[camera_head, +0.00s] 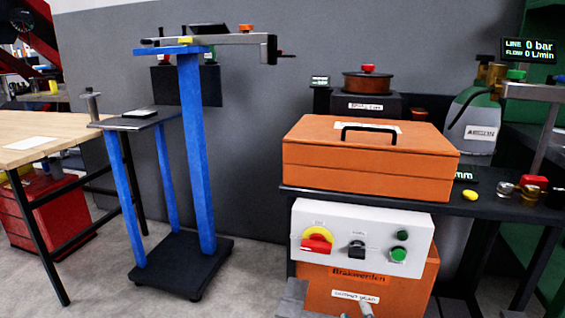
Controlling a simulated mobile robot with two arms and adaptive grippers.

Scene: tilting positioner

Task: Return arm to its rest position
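A blue stand (196,150) on a dark wheeled base stands left of centre. A grey horizontal arm (240,39) lies across its top and reaches to the right, with a dark block at its right end. Neither of my grippers can be made out. Grey shapes cut off at the bottom edge, in front of the orange cabinet, are too partial to identify.
A wooden table (45,136) stands at left. At right, a dark bench (480,205) holds an orange toolbox (370,175); an argon cylinder (472,120) stands behind. Below is a white control panel (375,226) with a red-yellow switch. Floor around the stand is mostly clear.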

